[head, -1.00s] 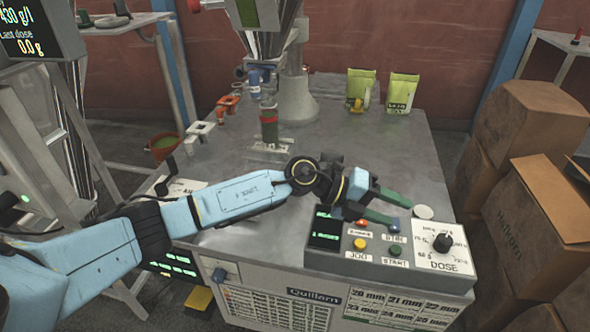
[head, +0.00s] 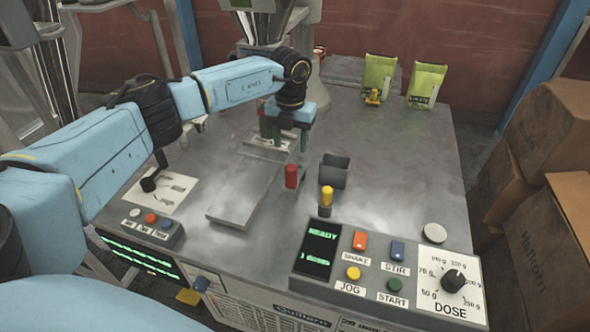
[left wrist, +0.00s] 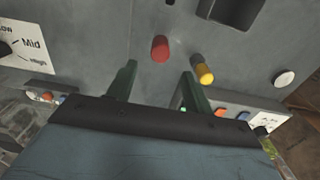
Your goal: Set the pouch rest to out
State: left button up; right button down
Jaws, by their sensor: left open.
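My left gripper (head: 290,146) is over the table's middle, pointing down, with its green fingers apart and nothing seen between them. In the left wrist view its fingers (left wrist: 158,72) are open, and a red knob (left wrist: 159,48) shows just beyond the gap. In the head view the red knob (head: 291,176) stands just in front of the gripper. A yellow-topped knob (head: 326,196) and a dark bracket (head: 334,172) are to its right. A flat grey plate (head: 240,200) lies to its left. No part is labelled as the pouch rest, so I cannot tell its setting. My right gripper is out of view.
The button panel (head: 385,275) with the DOSE dial (head: 453,279) is at the front right. A lever (head: 150,183) on a white label and a small button box (head: 150,227) are at the left. Two green pouches (head: 378,76) stand at the back. The right tabletop is mostly clear.

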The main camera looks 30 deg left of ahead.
aim_at(291, 167)
pick_arm(q)
notch_tip(291, 167, down, 10)
jog(key=b, duration=0.2)
jog(key=shift+s+r+b, duration=0.1)
jog(key=shift+r+b, duration=0.1)
jog(key=shift+b, duration=0.15)
jog(key=shift+f, duration=0.85)
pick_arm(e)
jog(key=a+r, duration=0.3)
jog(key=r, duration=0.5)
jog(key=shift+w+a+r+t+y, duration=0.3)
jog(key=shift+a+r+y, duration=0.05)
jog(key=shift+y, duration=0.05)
pick_arm(q)
grip_shut()
